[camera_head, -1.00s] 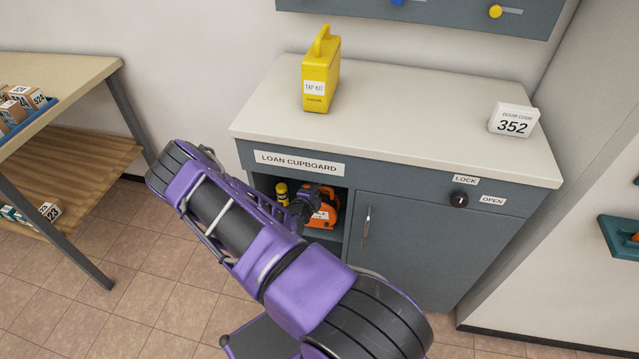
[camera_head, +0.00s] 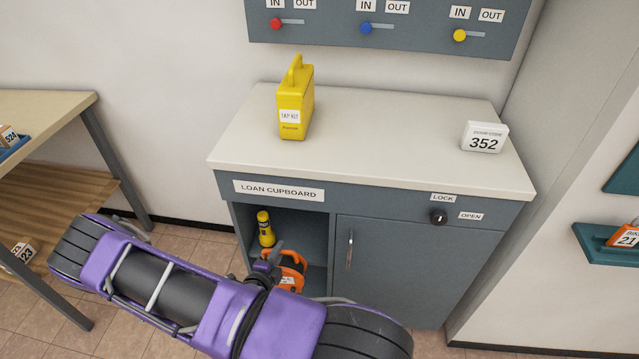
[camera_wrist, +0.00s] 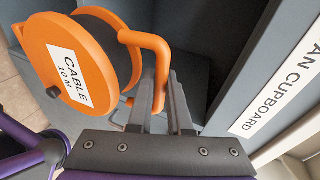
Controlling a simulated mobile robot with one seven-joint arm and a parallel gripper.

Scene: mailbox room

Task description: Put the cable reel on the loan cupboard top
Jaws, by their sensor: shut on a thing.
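The orange cable reel (camera_wrist: 93,62), labelled "CABLE 10 M", is tilted in the wrist view. My gripper (camera_wrist: 160,88) is shut on its orange handle. In the head view the reel (camera_head: 291,272) is partly hidden behind my arm, at the front of the cupboard's open compartment. My gripper (camera_head: 272,260) shows only in part there. The loan cupboard top (camera_head: 380,140) is a pale flat surface above the compartment.
A yellow tap kit (camera_head: 296,105) stands at the top's left and a door code block (camera_head: 485,137) at its right. The middle between them is clear. A yellow torch-like item (camera_head: 265,229) stands in the compartment.

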